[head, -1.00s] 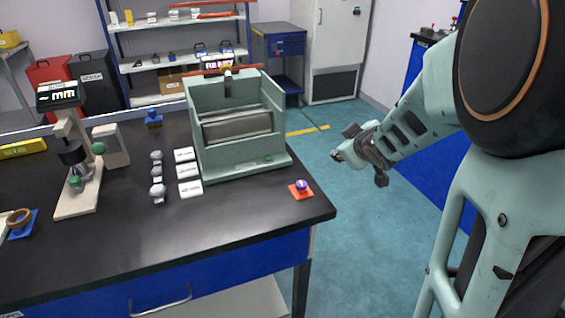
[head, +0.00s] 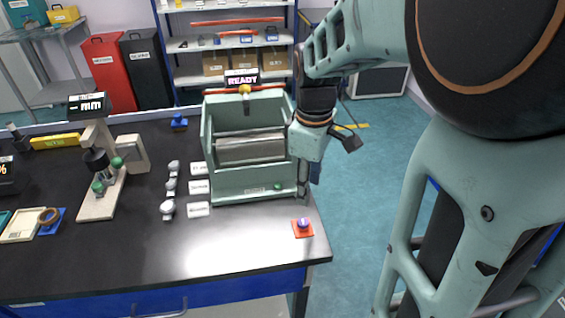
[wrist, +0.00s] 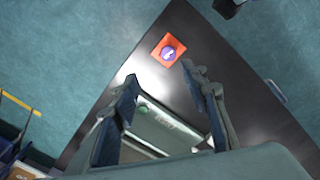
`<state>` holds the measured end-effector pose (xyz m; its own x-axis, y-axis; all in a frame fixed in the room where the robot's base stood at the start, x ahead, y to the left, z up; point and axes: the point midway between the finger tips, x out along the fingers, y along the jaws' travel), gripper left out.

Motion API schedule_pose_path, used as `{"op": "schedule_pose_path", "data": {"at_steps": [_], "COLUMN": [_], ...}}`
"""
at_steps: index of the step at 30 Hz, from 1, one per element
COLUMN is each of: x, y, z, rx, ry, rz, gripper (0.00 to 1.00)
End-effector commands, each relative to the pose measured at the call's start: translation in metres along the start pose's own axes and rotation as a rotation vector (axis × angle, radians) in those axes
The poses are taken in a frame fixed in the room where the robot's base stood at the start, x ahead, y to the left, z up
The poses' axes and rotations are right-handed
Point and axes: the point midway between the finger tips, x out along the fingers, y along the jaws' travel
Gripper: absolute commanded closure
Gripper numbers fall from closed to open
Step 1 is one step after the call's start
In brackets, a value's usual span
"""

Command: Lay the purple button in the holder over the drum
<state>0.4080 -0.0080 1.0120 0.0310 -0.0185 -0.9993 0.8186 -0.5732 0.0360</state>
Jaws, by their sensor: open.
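The purple button (head: 302,224) sits on a small orange-red pad near the right front corner of the dark bench; it also shows in the wrist view (wrist: 168,52), just beyond the fingertips. The pale green machine (head: 247,190) stands behind it, with the grey drum (head: 250,149) between its side walls. Above the drum is a red bar with a yellow piece in its middle (head: 245,90); I cannot tell the holder's exact shape. My gripper (wrist: 158,78) is open and empty, pointing down beside the machine's right front corner, behind the button in the head view.
White label cards (head: 199,187) and several grey knobbed pieces (head: 168,208) lie left of the machine. A gauge stand (head: 98,160) is farther left. The bench's front middle is clear. A display above the machine reads READY (head: 243,78).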

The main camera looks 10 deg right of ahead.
Motion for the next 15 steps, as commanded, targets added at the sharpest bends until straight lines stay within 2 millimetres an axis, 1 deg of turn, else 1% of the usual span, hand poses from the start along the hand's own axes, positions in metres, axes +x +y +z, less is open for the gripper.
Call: {"op": "schedule_pose_path", "data": {"at_steps": [1, 2, 4, 12, 15], "x": [-0.005, -0.005, -0.002, 0.04, 0.049], "y": [-0.005, -0.008, -0.011, -0.014, -0.013], "z": [-0.001, -0.001, -0.001, -0.001, -0.001], "rx": [-0.012, -0.016, -0.021, -0.023, -0.021], "ry": [-0.001, -0.001, -0.002, -0.004, -0.003], "rz": [-0.017, -0.026, -0.039, -0.042, -0.04], "gripper": [0.59, 0.59, 0.59, 0.59, 0.59]}}
